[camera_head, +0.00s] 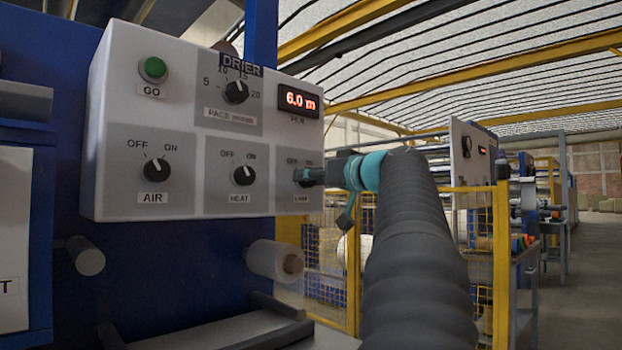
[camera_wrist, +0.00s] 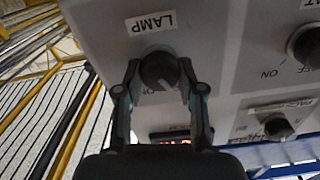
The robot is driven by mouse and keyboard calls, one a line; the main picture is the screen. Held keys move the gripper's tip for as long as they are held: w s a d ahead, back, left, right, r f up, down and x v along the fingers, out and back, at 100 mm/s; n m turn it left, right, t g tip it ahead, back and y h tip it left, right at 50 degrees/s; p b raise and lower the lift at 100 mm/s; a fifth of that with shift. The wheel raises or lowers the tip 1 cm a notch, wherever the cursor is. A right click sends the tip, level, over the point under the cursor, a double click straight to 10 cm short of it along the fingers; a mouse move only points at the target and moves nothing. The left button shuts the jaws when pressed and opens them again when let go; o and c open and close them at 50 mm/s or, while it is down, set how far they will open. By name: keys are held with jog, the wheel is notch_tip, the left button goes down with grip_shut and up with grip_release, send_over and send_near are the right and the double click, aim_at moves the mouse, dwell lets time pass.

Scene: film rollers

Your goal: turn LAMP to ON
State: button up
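The LAMP knob (camera_wrist: 158,72) is a dark round knob on the grey control panel (camera_head: 118,120), with its LAMP label (camera_wrist: 151,22) beside it in the wrist view. My gripper (camera_head: 308,176) reaches the panel's lower right corner in the head view and covers most of this knob there. In the wrist view the two fingertips of my gripper (camera_wrist: 159,74) lie on either side of the knob, very close to it. I cannot tell whether they press on it. The knob's pointer and its OFF and ON marks are too hidden to read.
The HEAT knob (camera_head: 243,175) is just left of my gripper, and the AIR knob (camera_head: 155,170) is farther left. The PACE knob (camera_head: 236,92), green GO button (camera_head: 153,69) and red display (camera_head: 299,100) are above.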

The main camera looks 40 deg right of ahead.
jog(key=shift+m, duration=0.3)
jog(key=m+p, duration=0.1)
jog(key=m, duration=0.4)
jog(key=shift+d+p, duration=0.15)
jog(key=shift+p, duration=0.15)
jog(key=m+p, duration=0.1)
jog(key=m, duration=0.3)
jog(key=shift+f+m+p, duration=0.1)
jog(key=shift+m+p, duration=0.4)
jog(key=shift+m, duration=0.6)
jog(key=o, duration=1.1)
jog(key=shift+d, duration=0.1)
jog(key=shift+o, duration=0.2)
